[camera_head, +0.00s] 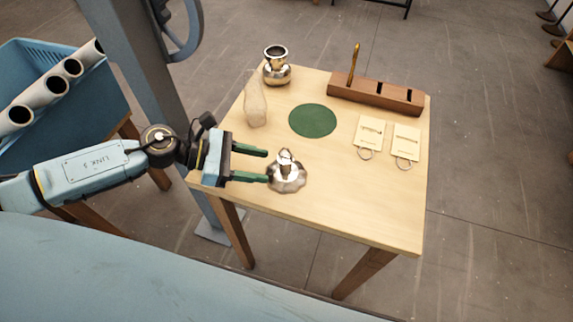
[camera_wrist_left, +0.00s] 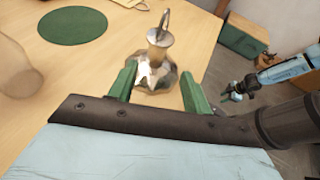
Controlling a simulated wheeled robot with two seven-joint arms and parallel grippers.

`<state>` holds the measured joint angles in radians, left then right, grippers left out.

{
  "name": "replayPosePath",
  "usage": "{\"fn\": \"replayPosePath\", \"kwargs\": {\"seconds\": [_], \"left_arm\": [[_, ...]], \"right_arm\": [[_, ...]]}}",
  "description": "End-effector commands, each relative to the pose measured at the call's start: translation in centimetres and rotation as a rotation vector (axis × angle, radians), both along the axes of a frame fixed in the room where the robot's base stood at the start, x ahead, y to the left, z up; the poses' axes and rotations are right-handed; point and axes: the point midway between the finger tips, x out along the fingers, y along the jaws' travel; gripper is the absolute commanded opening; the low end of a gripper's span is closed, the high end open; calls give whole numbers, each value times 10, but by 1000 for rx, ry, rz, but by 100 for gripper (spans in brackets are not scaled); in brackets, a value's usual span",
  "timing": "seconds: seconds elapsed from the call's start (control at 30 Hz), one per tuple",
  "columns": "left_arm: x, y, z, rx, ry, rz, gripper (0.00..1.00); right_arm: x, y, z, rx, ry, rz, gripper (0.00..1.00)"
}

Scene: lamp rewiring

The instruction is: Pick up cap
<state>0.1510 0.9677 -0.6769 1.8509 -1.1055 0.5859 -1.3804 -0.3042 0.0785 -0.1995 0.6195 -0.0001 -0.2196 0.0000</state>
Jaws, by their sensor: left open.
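The cap seems to be the silvery metal piece (camera_head: 287,178) with a scalloped, flared base and a narrow top, standing near the table's left front edge. In the left wrist view the cap (camera_wrist_left: 158,58) is upright, with a loop at its top. My left gripper (camera_head: 268,165) is open, its two green fingers pointing at the cap from the left. In the left wrist view my left gripper (camera_wrist_left: 158,85) has the cap just beyond and between its fingertips; contact cannot be told. My right gripper (camera_wrist_left: 235,91) is small at the right of that view, its jaws unclear.
A clear glass chimney (camera_head: 256,108) stands behind my left gripper. A green round mat (camera_head: 313,121) lies mid-table. The table's (camera_head: 370,205) right front is clear.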

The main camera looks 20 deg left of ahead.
Motion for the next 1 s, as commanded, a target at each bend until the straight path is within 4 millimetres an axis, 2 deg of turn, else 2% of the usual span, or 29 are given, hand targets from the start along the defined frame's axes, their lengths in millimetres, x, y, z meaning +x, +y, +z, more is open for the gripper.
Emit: {"fn": "replayPosePath", "kwargs": {"seconds": [0.1, 0.37, 0.67, 1.0], "left_arm": [[8, -20, -6, -4, -1, 0, 49], [15, -37, -15, -3, 2, 2, 49], [33, -71, -31, -5, 3, 2, 49], [36, -76, -35, -3, 2, 2, 48]], "right_arm": [[-3, 0, 5, 0, 5, 0, 36], [0, 0, 8, 0, 1, 0, 36], [3, 0, 15, 1, -3, 1, 36], [4, 0, 15, 0, -5, 1, 36]]}}
